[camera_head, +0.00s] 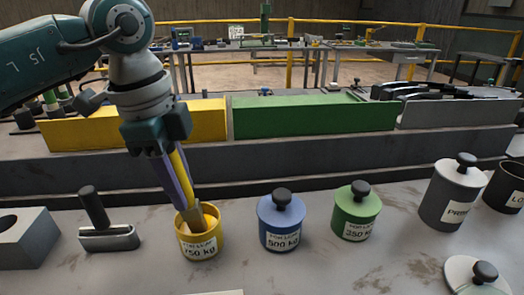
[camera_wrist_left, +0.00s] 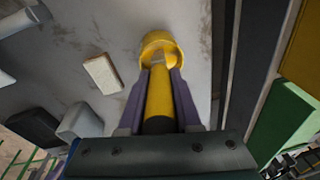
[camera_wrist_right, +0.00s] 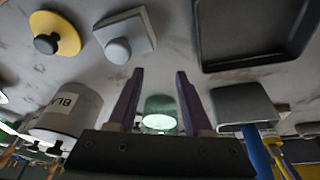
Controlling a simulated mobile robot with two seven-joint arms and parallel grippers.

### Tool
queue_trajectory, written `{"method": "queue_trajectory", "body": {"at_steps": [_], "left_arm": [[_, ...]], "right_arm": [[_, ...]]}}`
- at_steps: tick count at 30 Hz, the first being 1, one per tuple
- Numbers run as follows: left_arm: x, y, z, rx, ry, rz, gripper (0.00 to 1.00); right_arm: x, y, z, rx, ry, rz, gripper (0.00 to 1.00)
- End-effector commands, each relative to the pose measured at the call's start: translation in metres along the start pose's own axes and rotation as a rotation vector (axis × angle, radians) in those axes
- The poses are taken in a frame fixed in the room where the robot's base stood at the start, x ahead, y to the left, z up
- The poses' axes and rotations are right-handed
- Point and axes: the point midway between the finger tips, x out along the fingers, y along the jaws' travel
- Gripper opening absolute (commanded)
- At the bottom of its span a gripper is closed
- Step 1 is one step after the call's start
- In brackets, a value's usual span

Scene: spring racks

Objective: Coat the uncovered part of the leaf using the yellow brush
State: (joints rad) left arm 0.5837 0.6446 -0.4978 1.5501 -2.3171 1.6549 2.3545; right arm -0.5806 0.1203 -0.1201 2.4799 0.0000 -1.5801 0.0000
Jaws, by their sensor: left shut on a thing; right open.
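My left gripper (camera_head: 176,172) is shut on the yellow brush (camera_head: 184,178). It holds the brush tilted, with its bristle end down in the mouth of the yellow pot (camera_head: 204,236), labelled 750 kg. The left wrist view shows the brush handle (camera_wrist_left: 159,97) between the fingers and the pot (camera_wrist_left: 158,40) beyond. Whether the bristles touch paint is hard to tell. My right gripper (camera_wrist_right: 158,72) is open and empty above a grey surface; it is outside the head view. Black leaf-like strips (camera_head: 430,91) lie at the back right; I cannot tell which leaf is part-covered.
A blue pot (camera_head: 281,222) and a green pot (camera_head: 356,212), both lidded, stand right of the yellow pot. A grey pot (camera_head: 452,195) stands farther right. A hammer-like tool (camera_head: 108,237) is left. Yellow (camera_head: 140,126) and green (camera_head: 310,117) racks line the back.

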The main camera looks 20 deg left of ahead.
Motion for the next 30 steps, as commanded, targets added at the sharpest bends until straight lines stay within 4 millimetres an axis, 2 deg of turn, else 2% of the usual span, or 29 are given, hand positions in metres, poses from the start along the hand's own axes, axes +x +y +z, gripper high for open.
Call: {"method": "queue_trajectory", "body": {"at_steps": [11,30], "left_arm": [[-0.003,-0.001,0.0,0.0,0.0,-0.001,0.0],[-0.054,-0.005,-0.006,0.0,0.0,0.0,0.0]], "right_arm": [[-0.002,0.0,-0.001,0.0,0.0,0.0,0.5],[-0.051,0.002,-0.017,0.0,0.001,0.0,0.5]]}}
